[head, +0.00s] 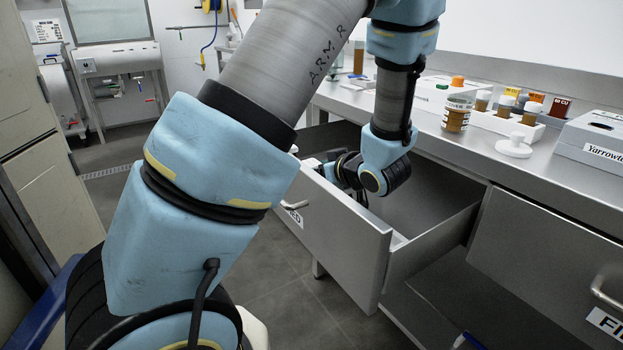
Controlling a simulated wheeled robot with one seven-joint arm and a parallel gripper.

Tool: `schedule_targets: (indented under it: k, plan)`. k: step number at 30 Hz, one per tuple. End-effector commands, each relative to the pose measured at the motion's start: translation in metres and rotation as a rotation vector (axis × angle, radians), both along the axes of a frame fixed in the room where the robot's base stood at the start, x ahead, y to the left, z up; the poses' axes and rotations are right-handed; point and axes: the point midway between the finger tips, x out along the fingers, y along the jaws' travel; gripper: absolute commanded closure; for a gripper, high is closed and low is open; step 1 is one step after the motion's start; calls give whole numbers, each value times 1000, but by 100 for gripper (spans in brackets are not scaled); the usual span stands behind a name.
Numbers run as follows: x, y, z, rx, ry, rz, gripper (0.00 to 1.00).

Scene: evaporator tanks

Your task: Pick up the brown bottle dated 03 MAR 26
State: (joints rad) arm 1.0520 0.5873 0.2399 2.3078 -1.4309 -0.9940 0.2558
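Several small brown bottles stand on the steel counter. The nearest one (456,115) has a white label, and its print is too small to read. Others with orange or coloured caps stand in and around a white tray, and I cannot tell which is dated 03 MAR 26. My arm reaches over the open drawer (335,225). My gripper (316,166) is low at the drawer's left end, well left of and below the bottles. My own wrist and the drawer front partly hide it, so its fingers cannot be made out.
The white tray (508,124) holds some bottles. A white round-based object (514,146) and a grey box labelled "Yarrow..." (598,140) stand on the counter. The pulled-out drawer juts into the floor space. A closed drawer (550,262) is at right.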

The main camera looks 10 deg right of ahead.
Motion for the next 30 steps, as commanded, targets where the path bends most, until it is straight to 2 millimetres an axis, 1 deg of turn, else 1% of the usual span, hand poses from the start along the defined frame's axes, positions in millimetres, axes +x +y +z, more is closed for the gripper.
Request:
schedule_targets:
  k: [1, 2, 18, 26, 28, 30]
  plan:
    - [0, 0, 0, 0, 0, 0, 36]
    - [0, 0, 0, 0, 0, 0, 39]
    - [0, 0, 0, 0, 0, 0, 100]
    - [0, 0, 0, 0, 0, 0, 100]
    - [0, 0, 2, -1, 0, 0, 100]
    - [0, 0, 8, -2, -2, 0, 100]
